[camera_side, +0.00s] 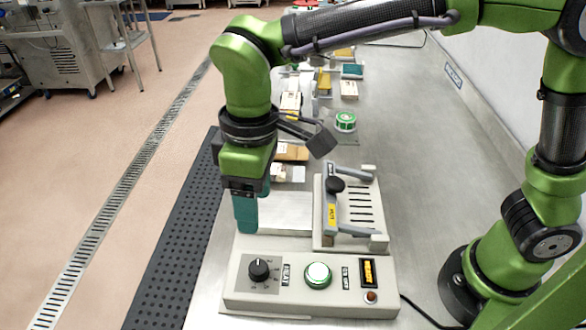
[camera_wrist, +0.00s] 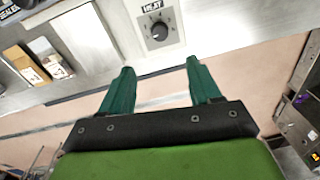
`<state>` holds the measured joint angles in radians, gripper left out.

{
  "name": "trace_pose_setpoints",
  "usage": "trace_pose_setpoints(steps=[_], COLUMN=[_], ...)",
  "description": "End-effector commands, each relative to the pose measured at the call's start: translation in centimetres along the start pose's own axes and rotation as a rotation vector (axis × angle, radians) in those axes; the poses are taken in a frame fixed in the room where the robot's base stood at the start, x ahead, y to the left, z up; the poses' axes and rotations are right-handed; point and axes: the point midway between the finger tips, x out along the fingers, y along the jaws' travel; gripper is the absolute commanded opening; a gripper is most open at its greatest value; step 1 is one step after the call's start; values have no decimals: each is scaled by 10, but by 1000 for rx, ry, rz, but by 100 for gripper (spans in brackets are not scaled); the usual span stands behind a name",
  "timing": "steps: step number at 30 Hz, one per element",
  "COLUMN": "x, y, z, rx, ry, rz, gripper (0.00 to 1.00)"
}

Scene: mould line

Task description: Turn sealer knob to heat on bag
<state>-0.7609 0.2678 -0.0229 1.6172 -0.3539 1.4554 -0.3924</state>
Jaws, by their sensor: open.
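The sealer (camera_side: 235,294) is a cream machine at the front of the bench. Its black round knob (camera_side: 259,270) sits on a grey dial plate at the left of the panel; in the wrist view the knob (camera_wrist: 159,31) shows beside a "HEAT" label. A flat pale silvery sheet (camera_side: 285,212) lies behind the panel, left of the sealing arm (camera_side: 332,208); I cannot tell if it is a bag or a plate. My gripper (camera_side: 246,228) is above and behind the knob, teal fingers down. In the wrist view my gripper (camera_wrist: 160,72) is open and empty, apart from the knob.
A green button (camera_side: 318,275), an amber switch (camera_side: 369,272) and a small red lamp (camera_side: 371,296) sit right of the knob. The bench (camera_side: 430,190) is clear to the right.

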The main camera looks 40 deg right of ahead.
Motion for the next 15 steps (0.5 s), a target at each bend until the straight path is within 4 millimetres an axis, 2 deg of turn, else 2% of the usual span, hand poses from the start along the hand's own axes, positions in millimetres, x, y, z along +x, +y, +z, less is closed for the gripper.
trace_pose_setpoints(steps=[2, 4, 7, 11, 15], x=[-7, -16, -10, 6, 35], y=[-1, 0, -1, 0, 0], z=[-9, -8, -4, -3, -2], rx=[-35, -57, -75, -77, -75], ry=[-12, -18, -35, -37, -38], rz=[10, 10, 6, 6, 5], gripper=[63, 63, 63, 63, 63])
